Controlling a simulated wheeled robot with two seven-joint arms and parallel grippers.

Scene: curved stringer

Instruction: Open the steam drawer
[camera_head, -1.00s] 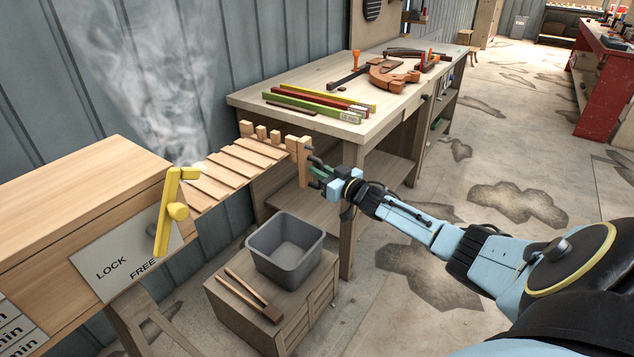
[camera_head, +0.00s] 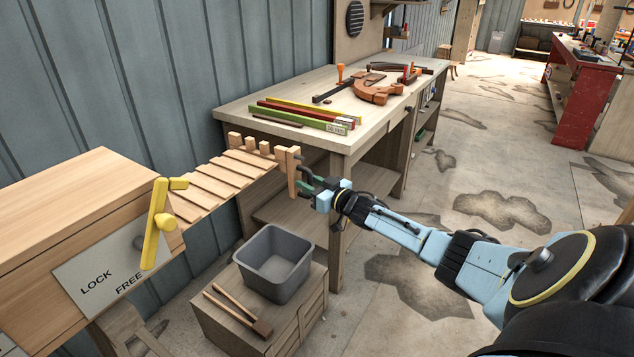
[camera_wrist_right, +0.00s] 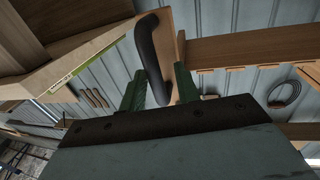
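The steam box (camera_head: 75,205) is a wooden box at the left, with a yellow lever (camera_head: 157,222) beside a plate marked LOCK and FREE. The lever stands nearly upright. Its slatted drawer (camera_head: 212,190) sticks well out of the box, with an upright end board (camera_head: 289,165) and dark handle. My right gripper (camera_head: 306,185) is at this handle. In the right wrist view the handle (camera_wrist_right: 154,62) passes between the green fingers of my right gripper (camera_wrist_right: 160,88), which look closed around it; a finger partly hides it. My left gripper is out of view.
A workbench (camera_head: 235,110) with tools and coloured strips stands behind the drawer. A grey bin (camera_head: 272,262) and a mallet-like tool (camera_head: 238,312) sit on a low crate (camera_head: 215,325) below it. A red bench (camera_head: 590,85) is far right. Floor right of the workbench is open.

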